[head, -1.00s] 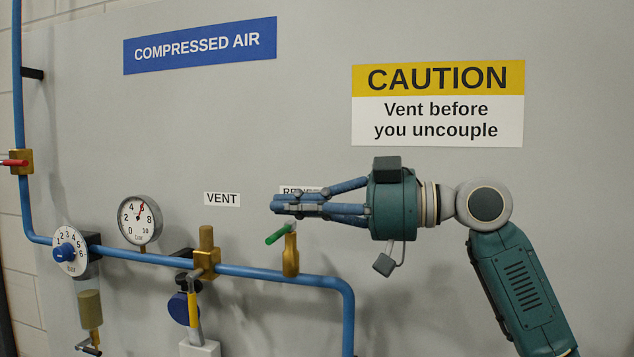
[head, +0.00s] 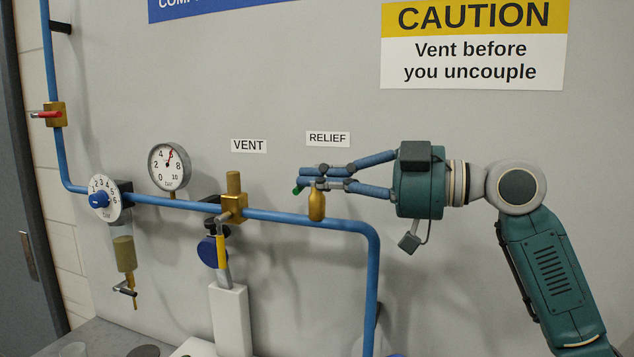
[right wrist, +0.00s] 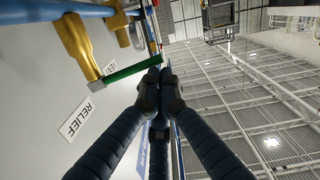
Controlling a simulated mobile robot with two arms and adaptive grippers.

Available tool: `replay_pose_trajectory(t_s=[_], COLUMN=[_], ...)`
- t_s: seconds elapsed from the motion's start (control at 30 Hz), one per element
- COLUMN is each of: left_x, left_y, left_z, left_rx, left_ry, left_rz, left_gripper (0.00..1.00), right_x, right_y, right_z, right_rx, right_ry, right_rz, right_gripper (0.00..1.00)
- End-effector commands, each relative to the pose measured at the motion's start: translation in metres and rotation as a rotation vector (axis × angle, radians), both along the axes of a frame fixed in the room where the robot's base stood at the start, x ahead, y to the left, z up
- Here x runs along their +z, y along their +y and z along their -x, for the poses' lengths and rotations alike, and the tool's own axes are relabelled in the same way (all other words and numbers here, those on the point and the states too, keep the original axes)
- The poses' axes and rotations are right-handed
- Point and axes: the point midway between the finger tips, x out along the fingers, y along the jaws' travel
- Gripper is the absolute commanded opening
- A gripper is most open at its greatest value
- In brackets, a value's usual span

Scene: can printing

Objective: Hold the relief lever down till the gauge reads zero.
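The relief valve (head: 316,205) is a brass body on the blue pipe under the RELIEF label (head: 328,139). Its green lever (head: 297,190) is mostly hidden behind my right gripper (head: 304,176), with only its tip showing. My right gripper's fingers are together and lie over the lever. In the right wrist view, the green lever (right wrist: 125,72) runs from the brass body to just beyond the closed fingertips (right wrist: 157,76). I cannot tell whether they touch. The pressure gauge (head: 169,168) has its red needle between 4 and 6. My left gripper is not in view.
A brass vent valve (head: 233,207) with a yellow handle sits left of the relief valve. A regulator with a blue knob (head: 99,199) and a red-handled valve (head: 53,114) are further left. A white post (head: 230,318) stands below.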

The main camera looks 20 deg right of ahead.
Motion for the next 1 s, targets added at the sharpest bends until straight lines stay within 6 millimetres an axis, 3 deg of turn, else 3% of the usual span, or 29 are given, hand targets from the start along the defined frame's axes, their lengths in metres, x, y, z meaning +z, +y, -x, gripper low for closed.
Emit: replay_pose_trajectory(t_s=[0.03, 0.2, 1.0], left_x=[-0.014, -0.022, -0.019], left_y=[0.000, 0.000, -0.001], left_z=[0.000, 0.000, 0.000], left_rx=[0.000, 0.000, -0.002], left_ry=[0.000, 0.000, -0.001], left_rz=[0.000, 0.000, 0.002], left_gripper=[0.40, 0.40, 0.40], right_x=[-0.013, -0.024, -0.021], right_y=[0.001, 0.000, 0.000], right_z=[0.000, -0.001, -0.001], right_rx=[0.002, 0.001, 0.002], right_ry=[-0.037, -0.082, -0.079], right_rz=[0.027, 0.059, 0.058], right_gripper=[0.00, 0.00, 0.00])
